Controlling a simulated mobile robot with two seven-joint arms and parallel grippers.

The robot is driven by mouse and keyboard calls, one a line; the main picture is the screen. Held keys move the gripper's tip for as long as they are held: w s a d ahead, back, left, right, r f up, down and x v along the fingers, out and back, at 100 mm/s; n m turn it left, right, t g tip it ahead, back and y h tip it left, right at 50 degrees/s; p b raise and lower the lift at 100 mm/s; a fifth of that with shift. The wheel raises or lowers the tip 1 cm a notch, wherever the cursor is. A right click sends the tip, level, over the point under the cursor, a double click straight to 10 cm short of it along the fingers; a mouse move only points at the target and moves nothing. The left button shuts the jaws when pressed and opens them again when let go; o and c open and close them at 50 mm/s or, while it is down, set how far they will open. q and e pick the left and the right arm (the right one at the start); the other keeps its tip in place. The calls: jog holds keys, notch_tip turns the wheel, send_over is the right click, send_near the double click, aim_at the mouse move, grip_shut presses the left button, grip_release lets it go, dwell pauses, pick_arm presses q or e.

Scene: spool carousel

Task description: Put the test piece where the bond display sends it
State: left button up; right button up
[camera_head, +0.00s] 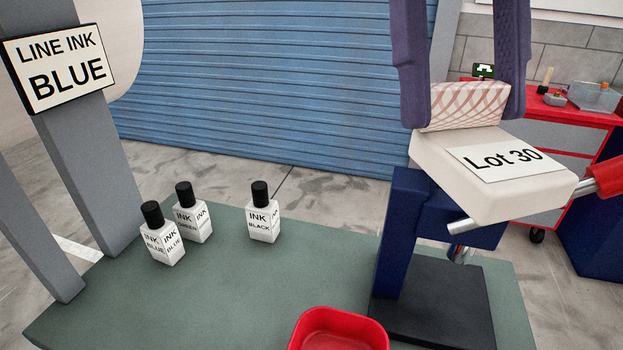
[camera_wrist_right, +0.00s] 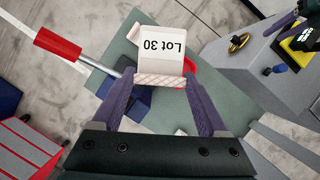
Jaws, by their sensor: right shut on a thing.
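My right gripper (camera_head: 466,112) has two purple fingers and is shut on a pale block with a pinkish criss-cross pattern (camera_head: 468,104), perhaps the test piece. The block is at the far edge of a white pad (camera_head: 455,165) labelled "Lot 30"; I cannot tell whether they touch. In the right wrist view the patterned block (camera_wrist_right: 160,80) lies between the fingertips (camera_wrist_right: 160,84), beside the white pad (camera_wrist_right: 155,42). A small dark display with green marks (camera_head: 483,71) shows behind the fingers; I cannot read it.
A blue press-like stand (camera_head: 402,230) with a red-handled lever (camera_head: 608,175) is under the pad. Ink bottles, blue (camera_head: 162,240), green (camera_head: 192,218) and black (camera_head: 263,218), stand on the green table (camera_head: 225,290). A red tray (camera_head: 338,318) is in front. A sign (camera_head: 60,68) reads "LINE INK BLUE".

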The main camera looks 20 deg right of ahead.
aim_at(425, 173)
jog(key=a+f+m+t+y+b, duration=0.1)
jog(key=f+m, duration=0.1)
jog(key=m, duration=0.2)
jog(key=s+a+f+m+y+b, duration=0.1)
jog(key=f+m+b, duration=0.1)
jog(key=f+m, duration=0.1)
jog(key=s+a+f+m+t+y+b, duration=0.1)
jog(key=a+f+m+y+b, duration=0.1)
jog(key=m, duration=0.3)
jog(key=shift+s+f+m+t, duration=0.2)
jog(key=shift+m+t, duration=0.1)
jog(key=f+m+t+b, duration=0.1)
jog(key=f+m+b, duration=0.1)
jog(key=f, duration=0.5)
jog(key=f+m+t+b, duration=0.1)
jog(key=f+m+b, duration=0.1)
jog(key=f+m, duration=0.3)
jog(key=f+m+t+b, duration=0.1)
jog(key=f+m, duration=0.3)
jog(key=f, duration=0.5)
jog(key=shift+s+a+f+t+h+b, duration=0.1)
jog(key=shift+s+f+t+h+b, duration=0.1)
jog(key=shift+t+h+b, duration=0.3)
jog(key=shift+y, duration=0.3)
